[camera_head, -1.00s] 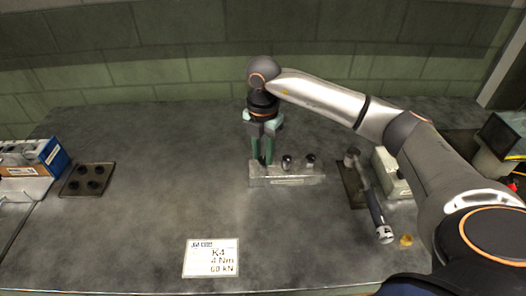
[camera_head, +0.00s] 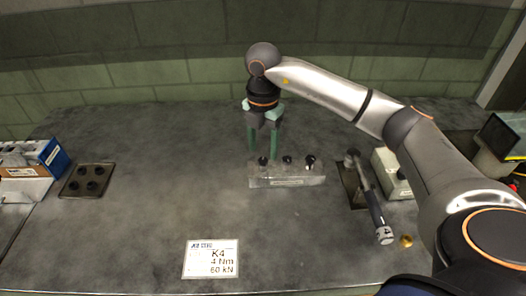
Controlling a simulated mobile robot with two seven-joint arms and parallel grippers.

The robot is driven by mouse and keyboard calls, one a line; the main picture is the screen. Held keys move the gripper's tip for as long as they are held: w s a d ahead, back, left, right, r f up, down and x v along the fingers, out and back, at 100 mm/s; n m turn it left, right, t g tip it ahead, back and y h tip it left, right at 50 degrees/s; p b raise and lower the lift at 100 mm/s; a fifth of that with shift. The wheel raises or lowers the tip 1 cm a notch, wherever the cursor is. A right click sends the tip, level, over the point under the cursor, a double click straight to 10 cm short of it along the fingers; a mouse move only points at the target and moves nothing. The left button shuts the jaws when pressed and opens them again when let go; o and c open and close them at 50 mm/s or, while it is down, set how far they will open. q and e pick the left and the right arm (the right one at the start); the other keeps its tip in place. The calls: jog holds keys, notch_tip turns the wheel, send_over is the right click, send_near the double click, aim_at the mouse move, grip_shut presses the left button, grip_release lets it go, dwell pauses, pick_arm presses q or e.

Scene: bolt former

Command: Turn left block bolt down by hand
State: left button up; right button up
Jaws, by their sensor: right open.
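A grey metal block (camera_head: 287,180) lies on the dark bench with three dark bolt heads in a row along its top. The left block bolt (camera_head: 262,161) stands at the block's left end. My right gripper (camera_head: 263,150) comes down over that end with its green fingers apart, one on each side of the left bolt and a little above or behind it. Contact with the bolt cannot be told. The middle bolt (camera_head: 287,160) and the right bolt (camera_head: 310,160) stand clear of the fingers. My left gripper is not in view.
A wrench-like tool (camera_head: 371,200) lies right of the block, near a pale box (camera_head: 391,172) and a small brass piece (camera_head: 406,241). A label card (camera_head: 211,258) lies in front. A dark plate with holes (camera_head: 87,180) and a blue-white box (camera_head: 38,158) are at left. The bench's middle left is clear.

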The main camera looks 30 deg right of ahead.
aim_at(263, 160)
notch_tip(263, 160, up, 10)
dwell(0.3)
